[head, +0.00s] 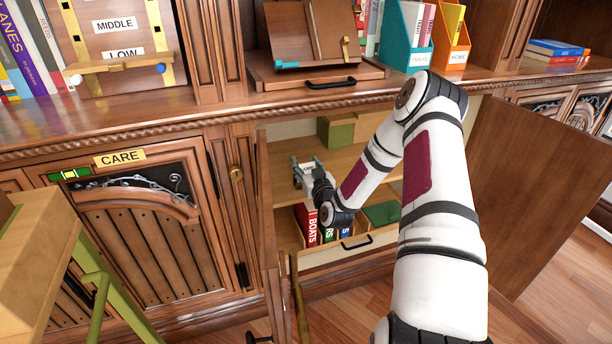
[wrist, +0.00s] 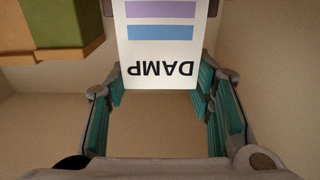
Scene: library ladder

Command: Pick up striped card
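The striped card is white, with a purple stripe, a blue stripe and the upside-down word DAMP. In the wrist view the card (wrist: 161,52) fills the top middle, between the fingers of my gripper (wrist: 160,85). The finger pads are teal and stand wide apart, close along both card edges. I cannot tell whether they press on the card. In the head view my gripper (head: 306,172) is inside the open cabinet, above the lower drawer, with a pale patch at its fingers. The card's print cannot be made out there.
A green and brown box (head: 338,131) stands on the cabinet shelf, left of the card in the wrist view (wrist: 66,22). Below my gripper is a drawer with a red BOATS file (head: 307,224). Open doors (head: 535,190) flank the cabinet. A counter (head: 225,116) runs above.

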